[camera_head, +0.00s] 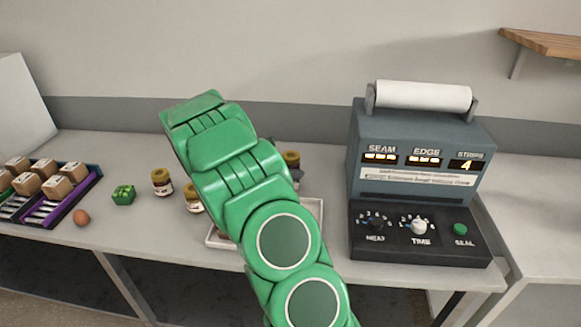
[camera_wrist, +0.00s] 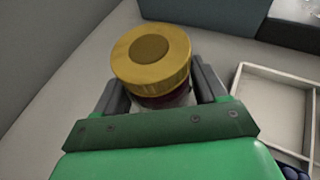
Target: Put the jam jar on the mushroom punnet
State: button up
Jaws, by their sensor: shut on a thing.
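My gripper (camera_wrist: 155,92) is shut on a jar with a gold lid (camera_wrist: 150,58), seen from above in the wrist view; a dark red-purple band shows under the lid. In the head view my green arm hides most of the gripper, and a gold-lidded jar (camera_head: 291,159) shows just past its right side, probably the held one. Two more gold-lidded jars, one at the left (camera_head: 161,181) and one partly behind my arm (camera_head: 193,197), stand on the table. I cannot make out a mushroom punnet in either view.
A white tray (camera_head: 316,219) lies partly behind my arm; its rim shows in the wrist view (camera_wrist: 238,82). A sealing machine (camera_head: 415,185) stands at the right.

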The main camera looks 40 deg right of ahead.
jog(key=o, duration=1.3)
jog(key=shift+o, duration=0.2)
jog(key=shift+r, duration=0.1)
jog(key=shift+a+r, duration=0.1)
jog(key=v, duration=1.2)
